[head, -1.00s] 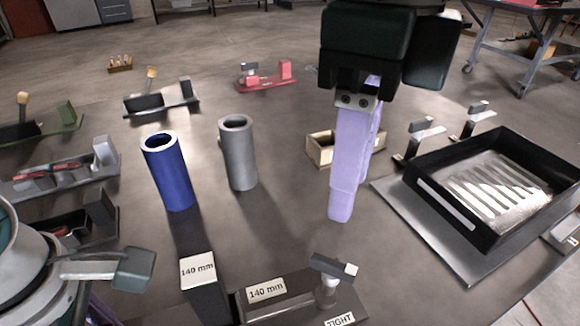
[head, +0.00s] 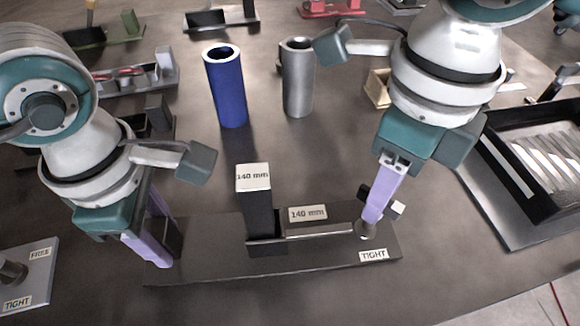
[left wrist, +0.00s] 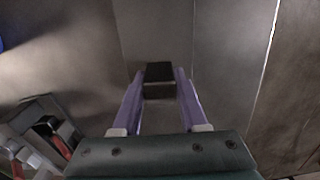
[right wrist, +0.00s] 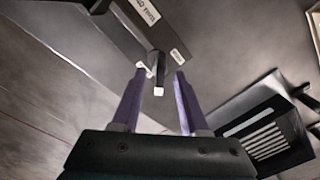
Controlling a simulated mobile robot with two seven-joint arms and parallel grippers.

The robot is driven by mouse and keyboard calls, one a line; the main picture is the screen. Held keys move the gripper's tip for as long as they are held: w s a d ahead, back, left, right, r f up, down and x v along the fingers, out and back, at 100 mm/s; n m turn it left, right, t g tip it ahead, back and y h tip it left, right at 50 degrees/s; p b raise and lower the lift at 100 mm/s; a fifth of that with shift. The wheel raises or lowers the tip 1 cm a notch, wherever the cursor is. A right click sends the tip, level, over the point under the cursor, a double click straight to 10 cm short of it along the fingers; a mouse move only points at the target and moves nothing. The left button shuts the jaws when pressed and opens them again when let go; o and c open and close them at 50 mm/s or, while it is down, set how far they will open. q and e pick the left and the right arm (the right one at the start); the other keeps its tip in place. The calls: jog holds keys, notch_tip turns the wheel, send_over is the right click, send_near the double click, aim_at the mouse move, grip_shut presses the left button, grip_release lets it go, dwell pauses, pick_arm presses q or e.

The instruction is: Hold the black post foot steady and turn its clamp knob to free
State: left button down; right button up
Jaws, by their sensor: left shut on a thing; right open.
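The black post foot (head: 215,262) lies across the front in the head view, with an upright post (head: 258,210) labelled 140 mm. My left gripper (head: 168,248) is shut on the dark block at the foot's left end. The left wrist view shows this block (left wrist: 158,75) between the fingers. The clamp knob (head: 398,208), a dark bar with a white tip, is at the foot's right end above the TIGHT label (head: 374,255). My right gripper (head: 370,218) is open, pointing down at the knob and partly hiding it. In the right wrist view the knob bar (right wrist: 156,66) shows between the open fingers.
A blue tube (head: 226,90) and a grey tube (head: 298,80) stand behind the foot. A black tray (head: 520,190) is at the right. A plate with FREE and TIGHT labels (head: 40,290) is at the front left. A small wooden box (head: 377,88) is behind my right gripper.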

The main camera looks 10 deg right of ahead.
jog(key=shift+f, duration=0.2)
grip_shut()
dwell(0.6)
